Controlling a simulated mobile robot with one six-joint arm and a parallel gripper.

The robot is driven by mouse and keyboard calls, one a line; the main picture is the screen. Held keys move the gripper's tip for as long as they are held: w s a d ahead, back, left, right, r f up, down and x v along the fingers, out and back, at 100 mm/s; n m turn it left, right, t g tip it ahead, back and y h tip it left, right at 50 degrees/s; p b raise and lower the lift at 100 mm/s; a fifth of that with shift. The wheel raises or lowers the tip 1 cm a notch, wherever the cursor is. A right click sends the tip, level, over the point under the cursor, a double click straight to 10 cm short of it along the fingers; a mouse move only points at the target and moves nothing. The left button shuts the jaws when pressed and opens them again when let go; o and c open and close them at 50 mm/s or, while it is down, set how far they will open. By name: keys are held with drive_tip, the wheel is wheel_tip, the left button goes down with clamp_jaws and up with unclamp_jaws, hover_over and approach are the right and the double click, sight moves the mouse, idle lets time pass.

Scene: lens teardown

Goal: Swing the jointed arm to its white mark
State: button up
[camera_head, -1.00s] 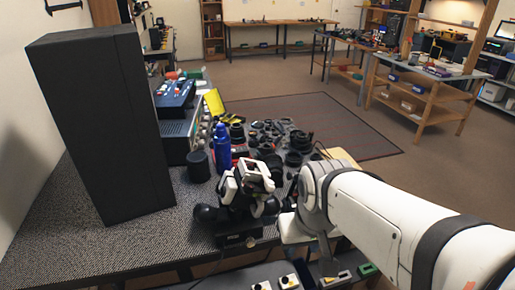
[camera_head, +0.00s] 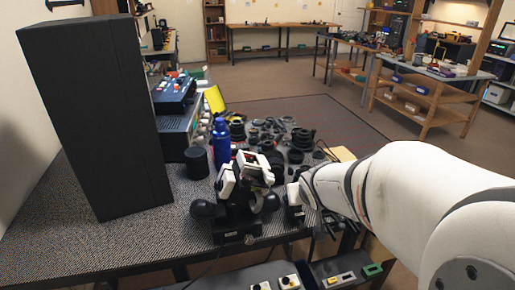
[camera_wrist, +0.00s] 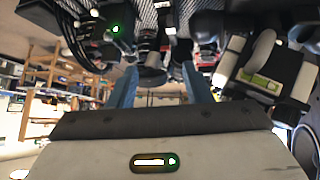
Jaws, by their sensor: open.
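A black and white jointed device (camera_head: 228,182) stands on the near part of the bench, with white upper parts and round black parts at its base. I take it for the jointed arm; its white mark cannot be picked out. My gripper is just right of it in the head view, largely hidden by my own arm. In the wrist view my gripper (camera_wrist: 160,70) has its two blue-grey fingers apart, with dark parts behind the gap. A black and white piece (camera_wrist: 284,74) with a green strip shows to the right of the fingers, apart from them.
A tall black box (camera_head: 98,115) fills the left of the bench (camera_head: 130,235). A blue bottle (camera_head: 221,143) and a dark cup (camera_head: 196,162) stand behind the device. Many dark lens parts (camera_head: 301,139) lie beyond. A grey panel (camera_head: 262,277) with small switches is at the front edge.

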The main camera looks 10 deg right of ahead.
drive_tip(key=w+d+f+n+t+y+b, duration=0.2)
drive_tip(key=w+d+f+t+y+b, duration=0.45)
drive_tip(key=f+t+b, duration=0.2)
drive_tip(key=shift+t+y, duration=0.25)
drive_tip(key=shift+t, duration=0.1)
drive_tip(key=x, duration=0.7)
drive_tip(key=shift+d+r, duration=0.15)
drive_tip(key=shift+c, duration=0.2)
clamp_jaws()
